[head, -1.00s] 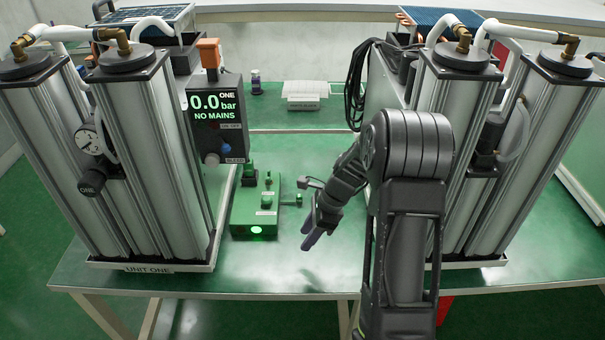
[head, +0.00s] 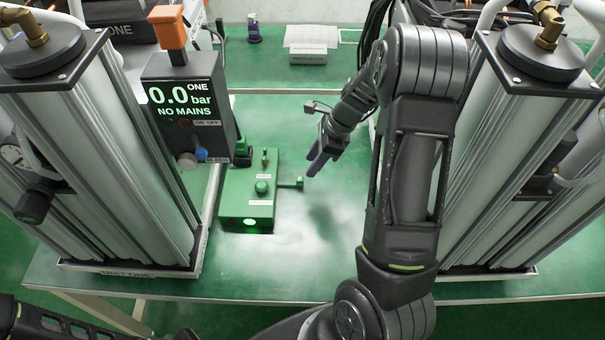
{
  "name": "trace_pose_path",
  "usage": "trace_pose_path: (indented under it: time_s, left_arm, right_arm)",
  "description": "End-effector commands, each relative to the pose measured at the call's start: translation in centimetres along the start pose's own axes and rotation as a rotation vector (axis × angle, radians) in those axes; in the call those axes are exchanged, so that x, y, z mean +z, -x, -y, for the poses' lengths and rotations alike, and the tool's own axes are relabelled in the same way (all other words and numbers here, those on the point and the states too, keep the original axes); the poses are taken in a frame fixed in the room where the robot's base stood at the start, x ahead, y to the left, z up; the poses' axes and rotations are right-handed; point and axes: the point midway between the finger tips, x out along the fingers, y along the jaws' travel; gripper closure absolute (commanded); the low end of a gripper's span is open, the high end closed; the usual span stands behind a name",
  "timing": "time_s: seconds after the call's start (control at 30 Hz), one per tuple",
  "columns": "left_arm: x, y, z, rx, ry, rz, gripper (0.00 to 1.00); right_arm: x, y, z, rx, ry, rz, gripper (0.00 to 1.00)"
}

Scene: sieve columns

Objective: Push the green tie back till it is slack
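A green box (head: 236,196) sits on the green bench between the two column units. My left gripper is out of view.
Unit one's display (head: 183,105) reads 0.0 bar, NO MAINS, beside the box's left. An orange-capped part (head: 168,28) rises above it. Silver columns (head: 535,150) stand at the right. The bench front is clear.

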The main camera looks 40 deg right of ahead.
Motion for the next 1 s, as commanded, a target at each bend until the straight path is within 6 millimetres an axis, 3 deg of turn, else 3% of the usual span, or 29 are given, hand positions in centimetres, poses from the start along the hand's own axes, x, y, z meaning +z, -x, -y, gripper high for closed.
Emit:
trace_pose_path:
  time_s: [0.17, 0.6, 1.0]
  left_arm:
    - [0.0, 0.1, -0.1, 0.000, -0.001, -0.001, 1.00]
    - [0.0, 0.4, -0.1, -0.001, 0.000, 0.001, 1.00]
    - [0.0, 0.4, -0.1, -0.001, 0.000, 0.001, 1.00]
  right_arm:
    - [0.0, -1.1, -0.1, 0.003, 0.000, 0.000, 0.60]
    - [0.0, -7.2, 0.0, 0.001, -0.001, -0.001, 0.60]
    - [0.0, -7.8, 0.0, -0.001, 0.001, 0.000, 0.63]
